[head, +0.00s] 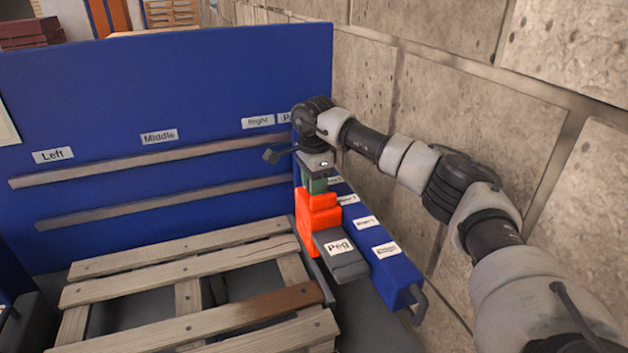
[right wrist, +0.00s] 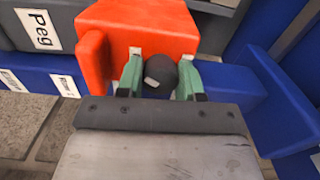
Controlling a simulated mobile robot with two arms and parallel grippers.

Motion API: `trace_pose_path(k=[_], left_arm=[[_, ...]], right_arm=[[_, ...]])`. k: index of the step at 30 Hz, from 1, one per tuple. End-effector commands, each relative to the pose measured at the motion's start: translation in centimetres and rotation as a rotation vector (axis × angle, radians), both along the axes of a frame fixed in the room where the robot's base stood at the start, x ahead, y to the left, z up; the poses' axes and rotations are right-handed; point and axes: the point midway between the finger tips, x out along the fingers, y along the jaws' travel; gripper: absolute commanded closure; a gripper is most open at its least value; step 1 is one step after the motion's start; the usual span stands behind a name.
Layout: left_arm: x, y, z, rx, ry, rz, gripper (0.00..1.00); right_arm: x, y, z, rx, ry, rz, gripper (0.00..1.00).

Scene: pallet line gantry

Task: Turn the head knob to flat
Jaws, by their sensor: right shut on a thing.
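The orange head (head: 318,212) sits behind the grey block labelled Peg (head: 342,257) at the right end of the pallet. In the right wrist view, the orange head (right wrist: 150,32) fills the top middle. The dark round knob (right wrist: 162,76) is against it, with a small pale mark on its lower left. My right gripper (right wrist: 160,66) has its green fingers on both sides of the knob, shut on it. In the head view, my right gripper (head: 315,184) comes down onto the head from above and hides the knob. My left gripper is not in view.
A wooden pallet (head: 170,262) lies at the lower left. A blue panel (head: 90,100) with two rails and labels Left, Middle and Right stands behind it. A blue labelled beam (head: 392,272) with a dark handle runs along the right. A stone block wall (head: 480,90) stands close behind my right arm.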

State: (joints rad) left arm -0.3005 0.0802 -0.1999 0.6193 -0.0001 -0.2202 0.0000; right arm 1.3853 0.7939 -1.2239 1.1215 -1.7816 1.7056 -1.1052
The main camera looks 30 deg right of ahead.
Motion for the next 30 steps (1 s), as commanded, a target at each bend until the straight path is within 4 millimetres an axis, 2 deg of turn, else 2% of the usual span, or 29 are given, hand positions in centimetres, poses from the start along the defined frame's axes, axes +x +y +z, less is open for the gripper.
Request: trace_pose_path(k=[30], left_arm=[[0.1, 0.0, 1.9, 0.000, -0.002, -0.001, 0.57]], right_arm=[[0.0, 0.0, 0.2, 0.000, -0.003, -0.966, 0.87]])
